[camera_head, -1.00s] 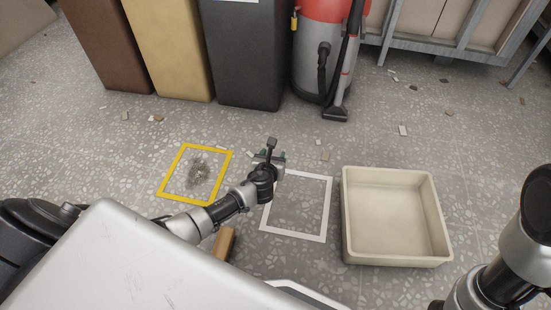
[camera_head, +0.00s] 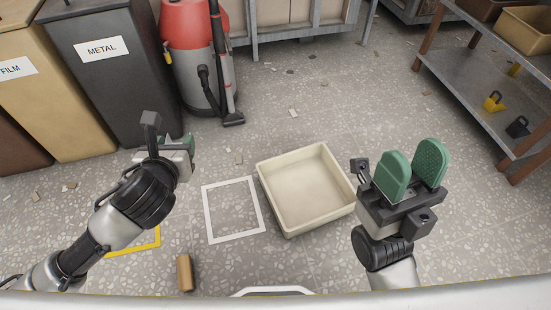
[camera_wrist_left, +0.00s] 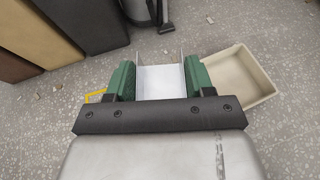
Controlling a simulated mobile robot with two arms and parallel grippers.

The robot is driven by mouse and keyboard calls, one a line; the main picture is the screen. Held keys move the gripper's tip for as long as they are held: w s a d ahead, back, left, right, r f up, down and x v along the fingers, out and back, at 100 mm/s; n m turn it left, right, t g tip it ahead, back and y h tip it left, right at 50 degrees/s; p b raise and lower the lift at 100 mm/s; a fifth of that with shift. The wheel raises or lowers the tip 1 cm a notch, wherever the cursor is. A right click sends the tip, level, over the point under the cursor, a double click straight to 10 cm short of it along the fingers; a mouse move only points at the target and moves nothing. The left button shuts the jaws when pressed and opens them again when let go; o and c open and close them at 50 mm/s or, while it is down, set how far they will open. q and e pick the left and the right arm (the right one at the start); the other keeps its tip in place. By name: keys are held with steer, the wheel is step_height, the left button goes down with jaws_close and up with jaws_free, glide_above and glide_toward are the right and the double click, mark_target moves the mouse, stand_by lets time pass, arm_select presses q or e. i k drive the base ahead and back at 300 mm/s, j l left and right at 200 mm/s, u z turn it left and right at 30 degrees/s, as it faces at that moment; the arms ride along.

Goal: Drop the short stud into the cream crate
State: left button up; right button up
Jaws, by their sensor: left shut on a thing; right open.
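The short stud (camera_wrist_left: 161,80) is a pale, U-shaped metal channel. My left gripper (camera_head: 186,145) is shut on it, with a green pad on each side in the left wrist view. In the head view the gripper and arm mostly hide the stud. The cream crate (camera_head: 305,190) is a square, open, empty bin on the floor, right of my left gripper and apart from it. It also shows at the right in the left wrist view (camera_wrist_left: 240,80). My right gripper (camera_head: 411,166) is open and empty, just right of the crate in the picture.
A white floor frame (camera_head: 208,215) lies left of the crate. A yellow floor frame (camera_head: 148,240) is partly behind my left arm. A brown block (camera_head: 184,272) lies nearer. Bins (camera_head: 105,75), a red-grey vacuum (camera_head: 195,50) and a shelf rack (camera_head: 470,85) stand behind.

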mark_target(301, 193)
steer(key=k+u, duration=0.4)
steer(key=k+j+u, duration=0.1)
steer(key=u, duration=0.3)
steer(key=i+l+u, duration=0.1)
steer(key=l+u, duration=0.3)
steer(key=l, duration=0.55)
steer(key=l+u, duration=0.35)
steer(key=l, duration=2.45)
